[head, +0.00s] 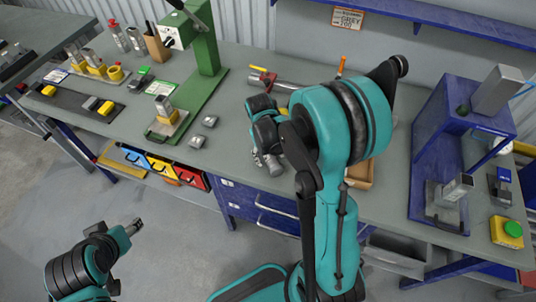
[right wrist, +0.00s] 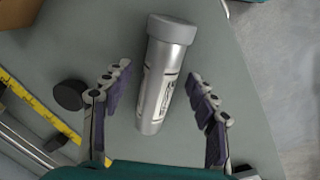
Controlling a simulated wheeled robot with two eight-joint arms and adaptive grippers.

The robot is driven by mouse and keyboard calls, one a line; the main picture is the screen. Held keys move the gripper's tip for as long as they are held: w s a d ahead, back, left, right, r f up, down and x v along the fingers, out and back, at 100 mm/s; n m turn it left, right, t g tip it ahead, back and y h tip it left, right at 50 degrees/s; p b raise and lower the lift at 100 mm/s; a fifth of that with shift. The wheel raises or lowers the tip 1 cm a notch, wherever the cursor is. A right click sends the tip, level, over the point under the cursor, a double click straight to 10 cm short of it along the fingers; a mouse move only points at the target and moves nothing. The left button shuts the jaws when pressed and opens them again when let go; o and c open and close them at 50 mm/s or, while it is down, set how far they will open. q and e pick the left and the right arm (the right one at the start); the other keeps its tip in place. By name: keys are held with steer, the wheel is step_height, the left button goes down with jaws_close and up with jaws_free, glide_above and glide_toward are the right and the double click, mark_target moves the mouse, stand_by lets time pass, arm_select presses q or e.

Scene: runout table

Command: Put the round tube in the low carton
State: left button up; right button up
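The round tube (right wrist: 158,90) is a silver cylinder with a grey cap and a printed label. In the right wrist view it lies on the grey table top between the spread fingers of my right gripper (right wrist: 160,73), with visible gaps on both sides. In the head view my right gripper (head: 262,157) is low over the table near the front edge, and my arm hides much around it. The low carton (head: 360,172) is brown cardboard, partly hidden behind my right arm; a brown corner shows in the right wrist view (right wrist: 14,12). My left gripper (head: 133,227) is away from the table, its fingers unclear.
A black round piece (right wrist: 70,95) and a yellow measuring strip (right wrist: 45,113) lie beside the right gripper's left finger. A green press (head: 205,75) stands left, with small grey blocks (head: 197,141) before it. A blue stand (head: 455,120) is at right. The table edge is close.

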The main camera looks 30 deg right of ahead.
steer(key=c, duration=1.2)
steer(key=shift+r, duration=0.15)
